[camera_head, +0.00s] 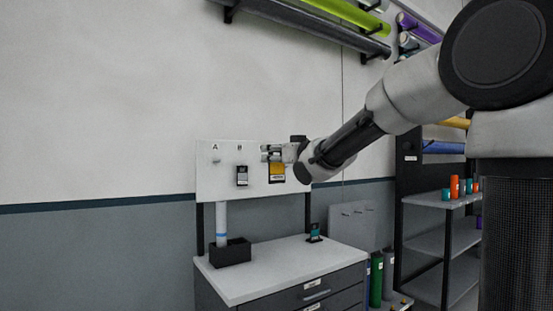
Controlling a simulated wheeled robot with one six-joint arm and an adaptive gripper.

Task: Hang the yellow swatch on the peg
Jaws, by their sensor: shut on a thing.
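The yellow swatch (277,169) is a small yellow tag with a dark lower edge, hanging upright in front of the right part of the white peg board (222,178). My gripper (266,153) is shut on the swatch near its top, close to the board. Whether the swatch touches the board or a peg there cannot be told, as the gripper covers that spot. The board carries the letters A and B. A peg (215,160) under A looks bare. A dark swatch (242,176) hangs under B.
Below the board is a white-topped cabinet (285,272) with a dark box (231,253) holding an upright white roll (221,222), and a small teal-and-black item (315,233). Shelves (440,244) stand at right. Vinyl rolls (342,14) are racked overhead. The wall left is clear.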

